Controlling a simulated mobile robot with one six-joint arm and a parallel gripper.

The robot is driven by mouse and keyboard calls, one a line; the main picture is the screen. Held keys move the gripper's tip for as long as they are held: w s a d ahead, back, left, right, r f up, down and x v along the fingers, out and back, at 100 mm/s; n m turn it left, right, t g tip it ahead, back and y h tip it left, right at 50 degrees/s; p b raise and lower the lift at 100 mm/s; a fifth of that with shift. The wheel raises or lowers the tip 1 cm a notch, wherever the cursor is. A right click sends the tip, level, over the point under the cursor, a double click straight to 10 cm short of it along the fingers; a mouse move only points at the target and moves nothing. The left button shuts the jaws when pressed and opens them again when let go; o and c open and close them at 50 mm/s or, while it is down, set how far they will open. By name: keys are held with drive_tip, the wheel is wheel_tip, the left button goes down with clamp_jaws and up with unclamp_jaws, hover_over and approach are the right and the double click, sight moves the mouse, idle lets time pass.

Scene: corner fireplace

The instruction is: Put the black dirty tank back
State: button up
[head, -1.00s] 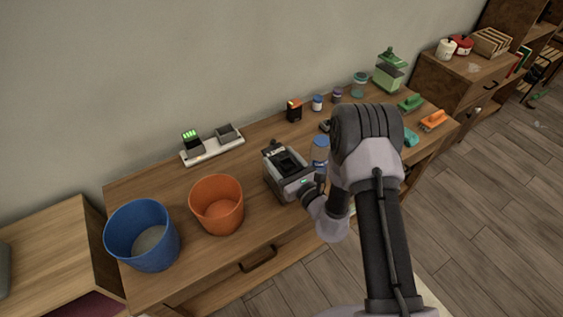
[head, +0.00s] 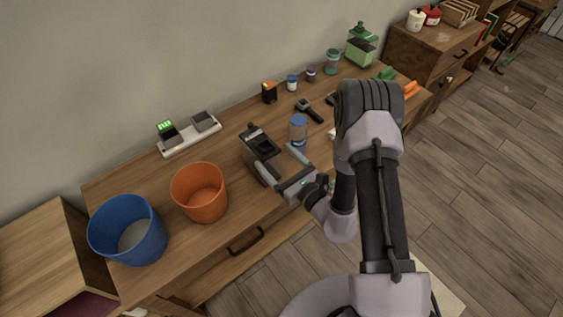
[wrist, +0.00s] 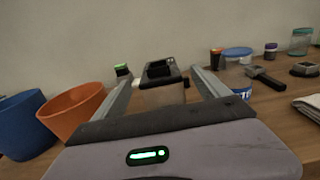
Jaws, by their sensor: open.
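A boxy tank (head: 260,143) with a black top stands upright on the wooden table, left of a clear jar with a blue lid. In the wrist view the tank (wrist: 160,92) has a dark top with an opening and a dull, see-through lower body. I take it to be the black dirty tank. My gripper (head: 278,160) is open in front of it, fingers pointing at it. In the wrist view the tank shows between the gripper's fingers (wrist: 165,78), which hold nothing. I cannot tell whether the fingertips reach past its front face.
An orange bucket (head: 199,194) and a blue bucket (head: 128,232) stand at the left. A white charger base (head: 190,138) with a green-lit battery is at the back. The blue-lidded jar (head: 298,131) stands close to my right finger. Small jars and tools fill the right side.

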drive_tip(key=s+a+r+n+g+y, duration=0.3)
drive_tip(key=r+n+y, duration=0.1)
drive_tip(key=r, duration=0.2)
drive_tip(key=s+a+r+n+g+y, duration=0.3)
drive_tip(key=r, duration=0.4)
drive_tip(key=s+a+r+n+g+h, duration=0.1)
drive_tip(key=s+a+r+n+g, duration=0.1)
drive_tip(key=s+r+n+g, duration=0.3)
drive_tip(key=s+a+r+n+g, duration=0.2)
drive_tip(key=s+r+n+g, duration=0.1)
drive_tip(key=s+n+g, duration=0.4)
drive_tip(key=s+d+f+n+t+h, duration=0.15)
drive_tip(key=s+d+n+h, duration=0.25)
drive_tip(key=s+d+h, duration=0.4)
drive_tip(key=w+d+r+n+t+h, duration=0.1)
drive_tip(key=d+r+t+h, duration=0.3)
drive_tip(key=d, duration=0.5)
drive_tip(key=w+t+h, duration=0.1)
drive_tip(key=t+h, duration=0.1)
drive_tip(key=t, duration=0.1)
drive_tip(key=shift+d+r+n+b, duration=0.3)
drive_tip(key=shift+d+n, duration=0.05)
drive_tip(key=shift+n, duration=0.05)
